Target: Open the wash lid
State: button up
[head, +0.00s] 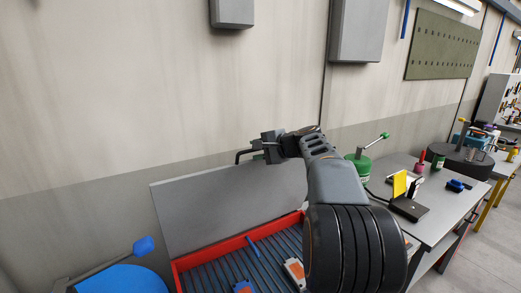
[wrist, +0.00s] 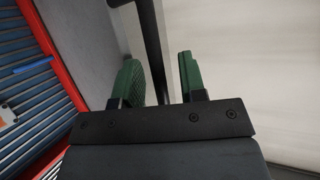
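The wash lid (head: 215,207) is a grey panel standing raised at the back of a red-rimmed wash basin (head: 290,222), leaning toward the wall. Its black bar handle (head: 243,153) is at the top edge, by my gripper (head: 268,147). In the wrist view, the green fingers of my gripper (wrist: 160,82) are apart. The black handle bar (wrist: 152,45) passes between them, close to the left finger, with a gap to the right finger. The lid (wrist: 95,35) also shows at the left in that view.
The basin's slatted bed (head: 215,275) holds a white-and-orange part (head: 295,272) and blue items. A blue round-topped object (head: 122,280) stands at the left. A grey workbench (head: 440,208) with a green canister (head: 358,165) is at the right. The wall is close behind the lid.

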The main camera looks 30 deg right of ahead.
jog(key=shift+s, duration=0.1)
jog(key=b+v, duration=0.3)
jog(key=v, duration=1)
jog(key=shift+s+r, duration=0.2)
jog(key=shift+s, duration=0.05)
jog(key=shift+d, duration=0.15)
notch_tip(320, 180, down, 14)
jog(key=s+n+g+h, duration=0.2)
jog(key=s+g+h, duration=0.1)
jog(key=g+h, duration=0.1)
jog(key=s+a+f+n+g, duration=0.1)
jog(key=s+a+f+n, duration=0.3)
jog(key=a, duration=0.3)
jog(key=s+a+f+n+g+h, duration=0.1)
jog(key=s+a+f+n, duration=0.2)
jog(key=a, duration=0.4)
jog(key=s+a+f+n+g+h, duration=0.1)
jog(key=s+a+f+n+g, duration=0.1)
jog(key=s+a+f+n, duration=0.2)
jog(key=a+f+n, duration=0.1)
jog(key=a+f, duration=0.1)
jog(key=a, duration=0.1)
jog(key=shift+s+a+n, duration=0.2)
jog(key=shift+s+n, duration=0.1)
jog(key=shift+s, duration=0.05)
